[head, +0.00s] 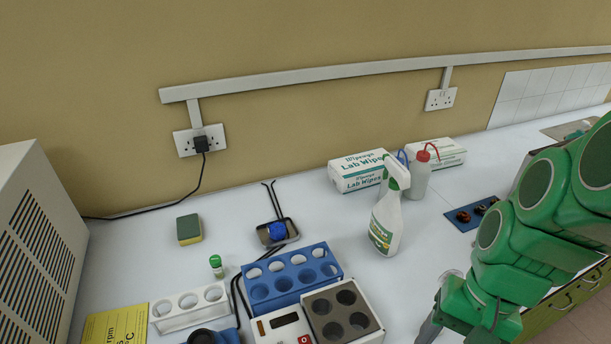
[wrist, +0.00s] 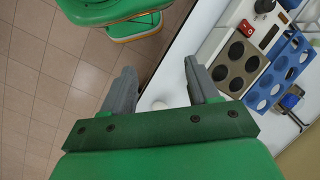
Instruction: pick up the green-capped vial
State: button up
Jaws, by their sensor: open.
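The green-capped vial (head: 217,266) stands upright on the white bench in the head view. It is between the sponge and the white rack, just left of the blue rack. I cannot make it out in the wrist view. My gripper (wrist: 160,85) is open, with its two grey fingers apart and nothing between them. In the head view my gripper is at the lower right, well to the right of the vial and partly cut off by the frame edge.
A white rack (head: 161,326), a blue rack (head: 333,265) and a heating block (head: 372,338) crowd the bench near the vial. A sponge (head: 189,229) lies behind it. A spray bottle (head: 383,226) stands between my arm and the racks. A cable runs beside the blue rack.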

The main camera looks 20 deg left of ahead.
aim_at(217, 267)
jog(key=w+a+f+m+g+y, duration=0.2)
jog(key=w+a, duration=0.2)
jog(key=a, duration=0.7)
jog(key=w+a+f+m+g+y, duration=0.1)
jog(key=w+a, duration=0.3)
jog(key=a, duration=0.7)
jog(key=w+a+f+m+g+y, duration=0.2)
jog(key=w+a, duration=0.3)
jog(key=a, duration=0.6)
jog(key=shift+a+f+m+g+y, duration=0.15)
jog(key=shift+f+m+g+y, duration=0.15)
jog(key=shift+f+y, duration=0.4)
jog(key=a+f+m, duration=0.1)
jog(key=a+f, duration=0.1)
jog(key=a, duration=0.1)
jog(key=w+a+f+m+y, duration=0.1)
jog(key=a+f, duration=0.1)
jog(key=a, duration=0.1)
jog(key=w+a+f+m, duration=0.1)
jog(key=a+f, duration=0.1)
jog(key=a, duration=0.2)
jog(key=shift+g+y, duration=0.4)
jog(key=shift+x, duration=3.6)
jog(key=shift+d+f, duration=0.15)
grip_shut()
